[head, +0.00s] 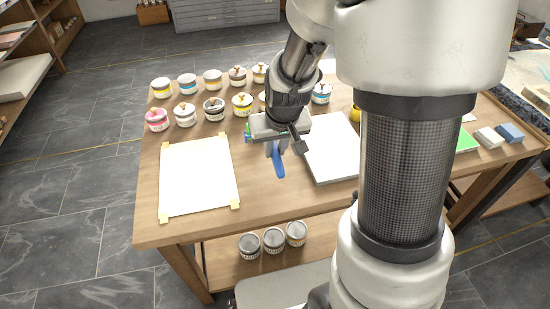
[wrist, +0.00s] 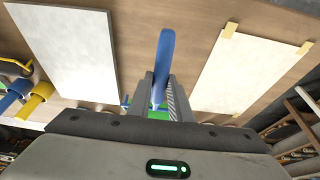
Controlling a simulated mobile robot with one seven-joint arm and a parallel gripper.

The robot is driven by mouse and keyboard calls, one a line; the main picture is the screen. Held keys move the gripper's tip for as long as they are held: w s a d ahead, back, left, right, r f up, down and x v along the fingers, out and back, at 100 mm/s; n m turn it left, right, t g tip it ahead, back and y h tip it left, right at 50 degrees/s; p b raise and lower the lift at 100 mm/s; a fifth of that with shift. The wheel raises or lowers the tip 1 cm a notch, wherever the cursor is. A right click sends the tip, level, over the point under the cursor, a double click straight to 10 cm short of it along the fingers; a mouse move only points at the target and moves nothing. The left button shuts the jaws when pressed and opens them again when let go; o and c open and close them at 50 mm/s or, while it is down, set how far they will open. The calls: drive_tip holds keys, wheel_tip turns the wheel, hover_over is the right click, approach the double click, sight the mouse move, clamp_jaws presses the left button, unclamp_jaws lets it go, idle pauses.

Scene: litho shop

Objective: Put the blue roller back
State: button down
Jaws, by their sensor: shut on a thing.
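My gripper (head: 273,148) is above the wooden table, between a taped white sheet and a pale slab. It is shut on a tool with a blue handle (head: 279,166), which looks like the blue roller. In the wrist view the blue handle (wrist: 164,62) sticks out between the fingers (wrist: 163,95). Bits of green and blue show low beside the fingers; the tool's head is mostly hidden. At the left of the wrist view are a blue cylindrical thing (wrist: 14,96) and a yellow one (wrist: 36,101); I cannot tell what holds them.
The taped sheet (head: 198,180) lies left and the pale slab (head: 333,150) right. Several ink tins (head: 213,107) stand in rows at the back. A green-topped item (head: 466,141), a white block (head: 488,138) and a blue block (head: 511,132) sit far right. My arm hides part of the table.

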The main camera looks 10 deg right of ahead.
drive_tip(key=shift+w+f+b, duration=0.1)
drive_tip(key=shift+f+b, duration=3.25)
drive_tip(key=shift+f, duration=0.75)
drive_tip(key=c, duration=1.5)
unclamp_jaws()
drive_tip(key=shift+c, duration=0.2)
drive_tip(key=p+v, duration=0.6)
drive_tip(key=v, duration=1.1)
drive_tip(key=s+r+t, duration=0.2)
drive_tip(key=s+r, duration=0.9)
drive_tip(key=s, duration=0.2)
wheel_tip(320, 180, up, 18)
drive_tip(key=p, duration=1.8)
drive_tip(key=shift+w+p, duration=0.2)
drive_tip(key=shift+p, duration=0.15)
